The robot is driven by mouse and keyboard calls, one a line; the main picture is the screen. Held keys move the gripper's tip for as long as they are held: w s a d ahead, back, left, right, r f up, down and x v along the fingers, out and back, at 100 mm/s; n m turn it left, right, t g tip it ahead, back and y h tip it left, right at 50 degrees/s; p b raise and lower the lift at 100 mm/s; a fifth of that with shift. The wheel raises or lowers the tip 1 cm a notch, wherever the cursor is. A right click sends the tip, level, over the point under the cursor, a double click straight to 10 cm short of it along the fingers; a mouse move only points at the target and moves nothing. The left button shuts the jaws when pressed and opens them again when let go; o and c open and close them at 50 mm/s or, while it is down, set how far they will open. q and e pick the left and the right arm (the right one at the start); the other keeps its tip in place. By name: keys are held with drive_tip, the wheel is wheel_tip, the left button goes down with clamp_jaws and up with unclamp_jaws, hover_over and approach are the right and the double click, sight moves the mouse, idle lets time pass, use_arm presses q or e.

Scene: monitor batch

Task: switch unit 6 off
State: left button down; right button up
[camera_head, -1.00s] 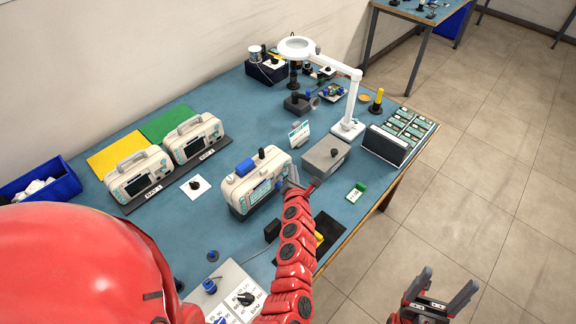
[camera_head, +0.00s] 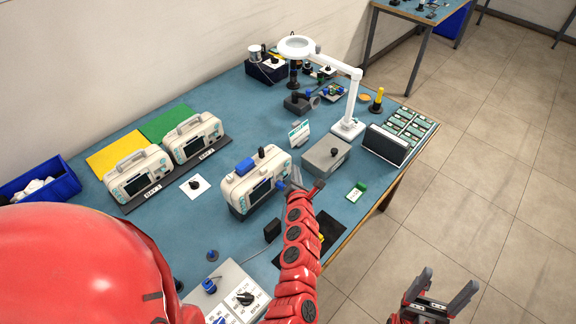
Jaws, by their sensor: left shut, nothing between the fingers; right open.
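I cannot read which one is unit 6. My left gripper (camera_head: 305,187) is shut and empty, just right of the middle monitor's front panel; a small gap seems to show, but contact is hard to judge. My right gripper (camera_head: 447,295) is open and empty, off the bench at lower right.
A grey box (camera_head: 326,157) and a white magnifier lamp (camera_head: 348,127) stand behind my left gripper. A panel with knobs (camera_head: 235,288) lies at the front. A blue bin (camera_head: 52,185) is at far left.

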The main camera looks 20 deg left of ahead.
use_arm(q)
drive_tip(key=d+b, duration=0.1)
drive_tip(key=s+d+b, duration=0.1)
drive_tip(key=d, duration=0.1)
drive_tip(key=d+b, duration=0.1)
drive_tip(key=shift+s+d, duration=0.35)
idle(0.8)
